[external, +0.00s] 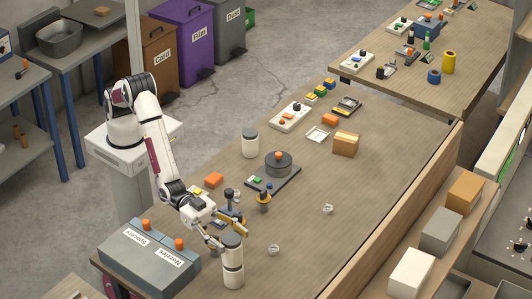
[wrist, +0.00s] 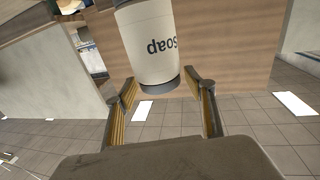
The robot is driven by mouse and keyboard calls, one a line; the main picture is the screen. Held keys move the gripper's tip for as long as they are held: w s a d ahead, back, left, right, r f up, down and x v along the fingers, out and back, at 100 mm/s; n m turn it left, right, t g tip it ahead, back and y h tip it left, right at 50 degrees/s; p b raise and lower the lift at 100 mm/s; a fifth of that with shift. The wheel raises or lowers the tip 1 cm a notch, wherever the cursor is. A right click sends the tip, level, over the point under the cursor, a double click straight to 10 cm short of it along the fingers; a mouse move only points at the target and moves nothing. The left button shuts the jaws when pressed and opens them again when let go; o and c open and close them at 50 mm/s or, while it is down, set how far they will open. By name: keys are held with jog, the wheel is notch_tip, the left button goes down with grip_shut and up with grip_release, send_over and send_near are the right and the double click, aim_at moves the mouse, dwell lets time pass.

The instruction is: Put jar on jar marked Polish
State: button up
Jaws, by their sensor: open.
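A pale jar with a dark lid (external: 232,244) stands at the near end of the bench, and its label reads "Soap" in the wrist view (wrist: 148,42), where the picture is upside down. In the external view it appears stacked on a second pale jar (external: 233,278), with a dark band between them. That lower jar's label is not readable. My gripper (wrist: 167,92) is open, with its fingers apart around the Soap jar's lid end; contact cannot be told. Another white jar with a dark lid (external: 250,145) stands farther back, its label unreadable.
Grey bins marked Spacers and Nozzles (external: 150,262) stand left of my gripper. A dark round fixture (external: 278,163) and small tools lie behind it. A cardboard box (external: 346,144) sits farther back. The bench right of the jars is mostly clear, with two small white pieces.

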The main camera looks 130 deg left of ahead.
jog(key=s+a, duration=0.2)
jog(key=s, duration=0.9)
dwell(0.3)
jog(key=shift+s, duration=0.1)
jog(key=shift+a, duration=0.1)
dwell(0.6)
jog(key=s+a+r+g, duration=0.3)
jog(key=s+a+r, duration=0.2)
jog(key=s+a, duration=0.15)
jog(key=s+a+r+g, duration=0.3)
jog(key=s+a+r, duration=0.25)
jog(key=a, duration=0.25)
jog(key=s+a+f+g+y, duration=0.1)
jog(key=s+a, duration=0.3)
jog(key=s, duration=0.6)
jog(key=s+a+f+n+g+y, duration=0.1)
jog(key=s+a+g, duration=0.2)
jog(key=s, duration=0.7)
jog(key=s+a+f+n+g+y, duration=0.1)
jog(key=s+a+f+g, duration=0.1)
jog(key=s+a, duration=0.5)
jog(key=s, duration=0.4)
jog(key=shift+a, duration=0.15)
